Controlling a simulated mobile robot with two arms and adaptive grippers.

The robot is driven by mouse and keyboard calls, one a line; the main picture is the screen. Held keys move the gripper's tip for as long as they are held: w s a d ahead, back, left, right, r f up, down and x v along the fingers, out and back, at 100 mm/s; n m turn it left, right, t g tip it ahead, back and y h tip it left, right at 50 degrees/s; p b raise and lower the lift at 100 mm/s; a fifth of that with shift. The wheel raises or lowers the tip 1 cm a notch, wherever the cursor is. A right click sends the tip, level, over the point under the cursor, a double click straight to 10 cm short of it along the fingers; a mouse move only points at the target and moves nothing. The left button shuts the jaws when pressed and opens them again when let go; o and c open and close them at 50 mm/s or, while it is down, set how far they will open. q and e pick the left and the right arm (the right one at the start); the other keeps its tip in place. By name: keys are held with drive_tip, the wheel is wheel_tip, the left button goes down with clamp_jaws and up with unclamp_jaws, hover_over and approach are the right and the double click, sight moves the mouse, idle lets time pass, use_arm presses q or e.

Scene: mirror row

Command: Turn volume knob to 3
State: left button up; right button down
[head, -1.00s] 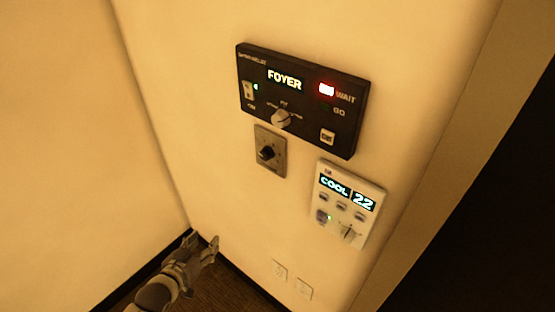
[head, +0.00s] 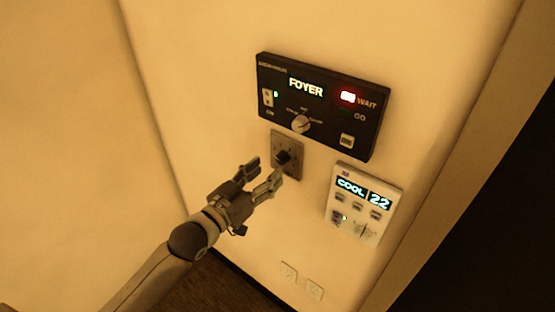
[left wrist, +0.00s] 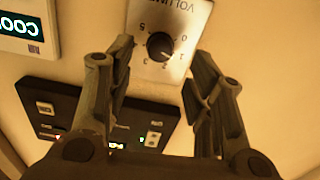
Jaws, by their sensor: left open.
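The volume knob (head: 283,157) is a small black dial on a grey metal plate (head: 290,138) on the wall, below the black panel. In the left wrist view the plate (left wrist: 190,12) appears upside down with "VOLUME" and numbers around the dark knob (left wrist: 160,45). I cannot read for certain which number its pointer faces. My left gripper (head: 265,171) is open and empty, just short of the plate at its lower left. In the left wrist view its fingers (left wrist: 162,58) are spread on either side of the knob, apart from it. My right gripper is not in view.
A black "FOYER" panel (head: 325,85) with a lit red WAIT light and a pale knob (head: 301,124) is just above the plate. A white "COOL 22" thermostat (head: 345,210) is to the lower right. Outlets (head: 314,290) sit low on the wall. A dark opening is at right.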

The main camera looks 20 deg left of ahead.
sight(279, 161)
use_arm(q)
drive_tip(key=p+x, duration=0.1)
drive_tip(key=x, duration=0.4)
drive_tip(key=shift+w+d, duration=0.1)
drive_tip(key=shift+w, duration=0.1)
drive_tip(key=c, duration=1)
drive_tip(key=shift+c, duration=0.2)
